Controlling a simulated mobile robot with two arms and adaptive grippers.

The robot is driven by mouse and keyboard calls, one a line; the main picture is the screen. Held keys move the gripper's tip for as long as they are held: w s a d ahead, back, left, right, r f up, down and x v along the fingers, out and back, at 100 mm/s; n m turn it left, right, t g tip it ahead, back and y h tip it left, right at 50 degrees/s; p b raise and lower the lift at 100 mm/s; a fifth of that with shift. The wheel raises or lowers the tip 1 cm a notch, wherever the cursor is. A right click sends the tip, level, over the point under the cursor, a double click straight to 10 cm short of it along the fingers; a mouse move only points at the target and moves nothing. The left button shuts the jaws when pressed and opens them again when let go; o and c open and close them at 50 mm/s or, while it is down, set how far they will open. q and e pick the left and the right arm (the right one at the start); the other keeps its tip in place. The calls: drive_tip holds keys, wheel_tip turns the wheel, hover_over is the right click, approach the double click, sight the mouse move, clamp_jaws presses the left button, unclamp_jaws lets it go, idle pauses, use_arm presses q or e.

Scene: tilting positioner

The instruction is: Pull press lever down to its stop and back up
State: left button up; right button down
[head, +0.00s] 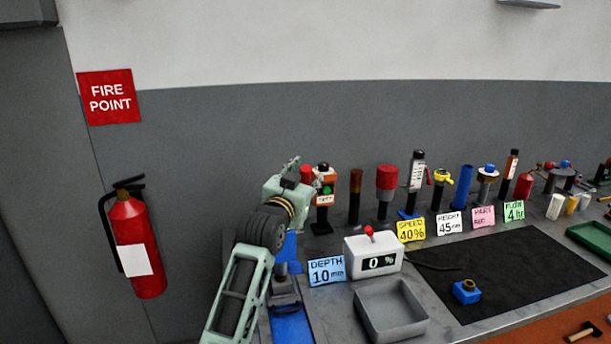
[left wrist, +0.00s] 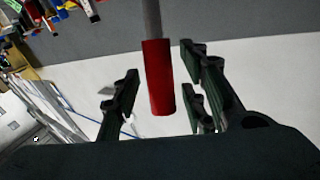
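The press lever's red grip (left wrist: 160,80) hangs on a grey rod in the left wrist view, between the fingers of my left gripper (left wrist: 158,72). The fingers are open, with gaps on both sides of the grip. In the head view my left gripper (head: 294,166) is raised at the left end of the bench, next to a red knob-like part (head: 306,173) that looks like the lever's end. A blue base (head: 292,325) with a grey fixture shows below my left arm, which hides much of the press. My right gripper is not in view.
A white display box (head: 373,258) reads 0 %, next to a blue DEPTH 10 mm card (head: 326,270). A grey tray (head: 391,310) stands in front. Several tools line the back of the bench. A black mat (head: 510,265) holds a blue block (head: 466,292). A fire extinguisher (head: 136,245) is at left.

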use_arm(q)
drive_tip(key=shift+w, duration=0.1)
clamp_jaws()
idle(0.3)
